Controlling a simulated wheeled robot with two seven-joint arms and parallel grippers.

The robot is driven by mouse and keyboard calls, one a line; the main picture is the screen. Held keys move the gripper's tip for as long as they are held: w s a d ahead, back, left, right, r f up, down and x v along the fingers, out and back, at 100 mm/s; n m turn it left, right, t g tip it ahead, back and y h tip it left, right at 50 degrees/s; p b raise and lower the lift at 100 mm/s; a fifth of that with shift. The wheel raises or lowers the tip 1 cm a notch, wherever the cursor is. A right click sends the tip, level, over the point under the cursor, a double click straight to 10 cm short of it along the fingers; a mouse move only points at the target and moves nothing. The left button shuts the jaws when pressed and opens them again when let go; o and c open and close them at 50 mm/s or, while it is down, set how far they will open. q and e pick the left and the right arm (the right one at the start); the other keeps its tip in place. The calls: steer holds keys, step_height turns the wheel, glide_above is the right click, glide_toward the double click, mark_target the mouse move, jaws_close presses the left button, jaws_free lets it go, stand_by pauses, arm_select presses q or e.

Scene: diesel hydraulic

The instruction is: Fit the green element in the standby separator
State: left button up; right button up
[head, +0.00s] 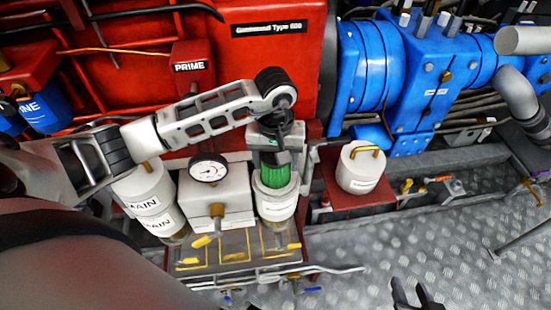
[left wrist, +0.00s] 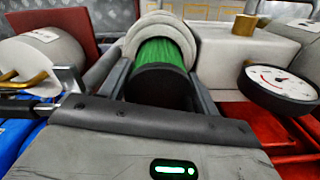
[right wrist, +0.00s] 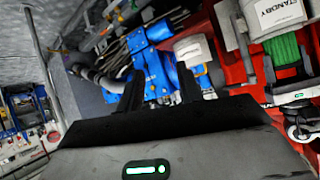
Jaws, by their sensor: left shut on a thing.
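The green element (head: 272,178) is upright, its lower part inside the pale bowl of the standby separator (head: 277,207). Its pleats still show above the rim. My left gripper (head: 275,150) is shut on its dark top end. The left wrist view shows the green pleats (left wrist: 160,52) entering the round bowl mouth (left wrist: 165,20), with a finger on each side. The right wrist view shows the bowl's STANDBY label (right wrist: 280,12) and the green element (right wrist: 283,48). Whether it touches the bottom is hidden. My right gripper (right wrist: 162,85) is open and empty, away from the separator.
A white lid-like canister with a yellow handle (head: 360,168) stands on a red tray right of the separator. A gauge (head: 208,169) on a white block and the MAIN separator (head: 150,195) are left. Yellow-handled valves (head: 235,256) lie in front.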

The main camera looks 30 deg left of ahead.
arm_select(q)
steer(key=shift+f, duration=0.25)
steer(key=o, duration=1.1)
steer(key=shift+r, duration=0.1)
